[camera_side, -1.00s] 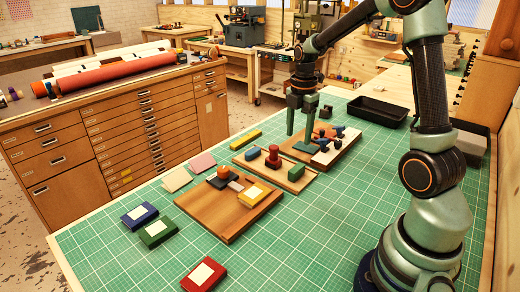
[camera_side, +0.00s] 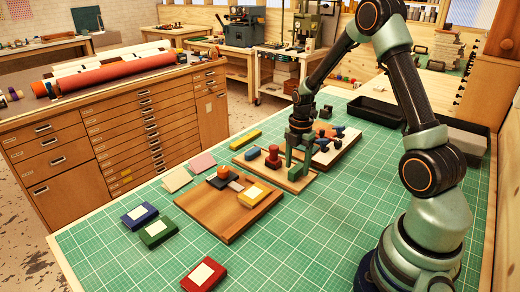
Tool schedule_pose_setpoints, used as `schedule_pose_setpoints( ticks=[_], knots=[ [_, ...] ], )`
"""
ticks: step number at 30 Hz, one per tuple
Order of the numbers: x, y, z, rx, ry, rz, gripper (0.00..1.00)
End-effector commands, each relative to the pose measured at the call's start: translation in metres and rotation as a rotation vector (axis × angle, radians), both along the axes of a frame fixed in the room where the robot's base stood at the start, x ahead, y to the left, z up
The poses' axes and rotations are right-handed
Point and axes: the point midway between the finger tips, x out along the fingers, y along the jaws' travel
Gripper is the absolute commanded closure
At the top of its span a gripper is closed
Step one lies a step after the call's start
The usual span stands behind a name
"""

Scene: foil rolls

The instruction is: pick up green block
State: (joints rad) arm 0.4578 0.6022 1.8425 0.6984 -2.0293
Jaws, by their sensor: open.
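The green block (camera_side: 296,173) lies on the middle wooden board (camera_side: 268,171), near its right end. My gripper (camera_side: 298,162) is open and points down right at the block, with its green fingers low over or beside it. The fingers and the block are alike in colour and overlap in this view, so I cannot tell whether they touch. The block is partly hidden by the fingers. A green box with a white label (camera_side: 157,232) lies apart on the mat at the front left.
A red stamp-like piece (camera_side: 273,158) stands close left of my gripper. A black tray (camera_side: 375,112) is at the back.

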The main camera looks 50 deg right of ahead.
Motion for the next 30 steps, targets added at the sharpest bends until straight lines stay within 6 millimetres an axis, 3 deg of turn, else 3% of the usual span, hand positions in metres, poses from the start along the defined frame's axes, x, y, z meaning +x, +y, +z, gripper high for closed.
schedule_pose_setpoints(
  ticks=[4, 12, 13, 17, 18, 30],
  knots=[
    [0.0, 0.0, -0.016, 0.0, 0.0, 0.0, 0.35],
    [0.0, 0.0, -0.018, -0.001, -0.002, -0.001, 0.35],
    [0.0, 0.0, -0.018, -0.001, -0.002, -0.001, 0.43],
    [0.0, 0.0, -0.018, -0.001, -0.002, -0.001, 0.92],
    [0.0, 0.0, -0.018, -0.001, -0.002, -0.001, 1.0],
    [0.001, -0.001, -0.014, -0.002, -0.003, -0.001, 1.0]
  ],
)
